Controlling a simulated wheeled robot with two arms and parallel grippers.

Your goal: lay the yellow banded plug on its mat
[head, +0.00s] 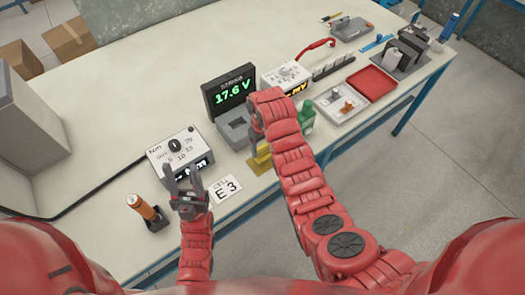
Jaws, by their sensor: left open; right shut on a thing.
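My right gripper (256,130) is shut at the end of its bent arm, beside the grey block in front of the voltage display. What it holds is mostly hidden by the hand and too small to make out. A yellow thing (259,163) shows on the table just below that gripper, partly covered by my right arm. I cannot tell whether it is the mat, the plug or something else. My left gripper (183,178) is open and empty, in front of the Nm box and left of the card.
The display (230,90) reads 17.6 V above a grey block (234,132). The Nm box (178,150), an orange-handled tool (145,207) and an E3 card (226,189) surround my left gripper. A green bottle (307,113), white tray (329,114) and red tray (371,83) lie right.

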